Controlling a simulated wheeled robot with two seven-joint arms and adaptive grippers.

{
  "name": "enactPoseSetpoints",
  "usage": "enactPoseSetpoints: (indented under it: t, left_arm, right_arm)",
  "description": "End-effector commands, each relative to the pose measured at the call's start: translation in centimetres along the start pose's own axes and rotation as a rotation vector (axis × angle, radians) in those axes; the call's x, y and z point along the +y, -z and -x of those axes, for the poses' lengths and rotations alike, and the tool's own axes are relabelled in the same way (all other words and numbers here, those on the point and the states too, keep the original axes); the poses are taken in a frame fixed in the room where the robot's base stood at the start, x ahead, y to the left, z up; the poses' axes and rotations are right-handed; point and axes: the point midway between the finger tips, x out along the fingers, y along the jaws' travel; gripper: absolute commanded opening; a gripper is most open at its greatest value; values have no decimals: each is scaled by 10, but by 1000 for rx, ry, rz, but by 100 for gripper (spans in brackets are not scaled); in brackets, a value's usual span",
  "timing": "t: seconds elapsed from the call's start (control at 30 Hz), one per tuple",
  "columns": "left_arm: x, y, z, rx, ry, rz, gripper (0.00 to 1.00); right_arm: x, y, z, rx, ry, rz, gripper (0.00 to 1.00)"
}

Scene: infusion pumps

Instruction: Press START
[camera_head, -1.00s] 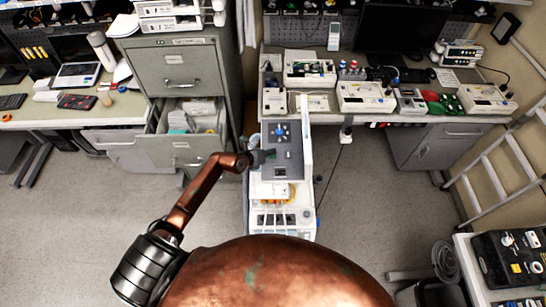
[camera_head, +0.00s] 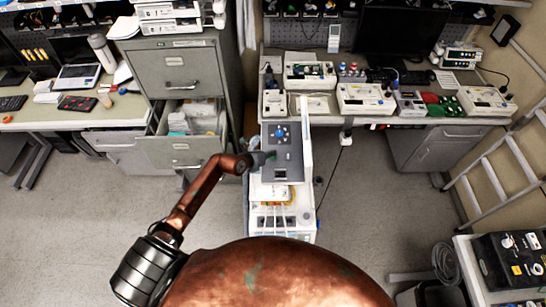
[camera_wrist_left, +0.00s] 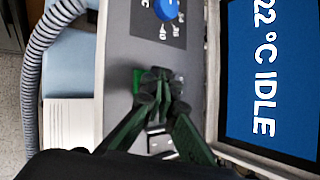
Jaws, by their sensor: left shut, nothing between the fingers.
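The grey control panel (camera_head: 283,168) of a white pump unit faces up in the middle of the head view. It carries a blue knob (camera_head: 280,133), which also shows at the top of the left wrist view (camera_wrist_left: 166,8). My left gripper (camera_head: 270,156) is shut and empty over the panel, below the knob. In the left wrist view its fingertips (camera_wrist_left: 160,82) cover most of a green button (camera_wrist_left: 139,79); I cannot tell whether they touch it. Beside the panel a blue screen (camera_wrist_left: 262,75) reads "22°C IDLE". My right gripper is out of view.
A grey ribbed hose (camera_wrist_left: 38,70) runs along the left of the wrist view. A filing cabinet (camera_head: 180,75) with an open drawer (camera_head: 190,120) stands left of the unit. A bench with several devices (camera_head: 365,98) is behind it. A ladder (camera_head: 500,170) stands right. Floor between is clear.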

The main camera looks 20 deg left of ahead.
Motion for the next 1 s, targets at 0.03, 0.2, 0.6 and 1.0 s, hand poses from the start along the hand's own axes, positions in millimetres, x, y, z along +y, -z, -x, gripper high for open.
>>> enactPoseSetpoints:
  t: [0.03,0.2,0.6,1.0]
  left_arm:
    - [0,0,0,0,0,0,0]
    - [0,0,0,0,0,0,0]
    - [4,5,-6,0,0,1,0]
    - [5,5,-6,0,0,0,0]
  right_arm:
    - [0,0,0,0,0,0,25]
    - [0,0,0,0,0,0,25]
    - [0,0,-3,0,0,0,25]
    - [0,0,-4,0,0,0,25]
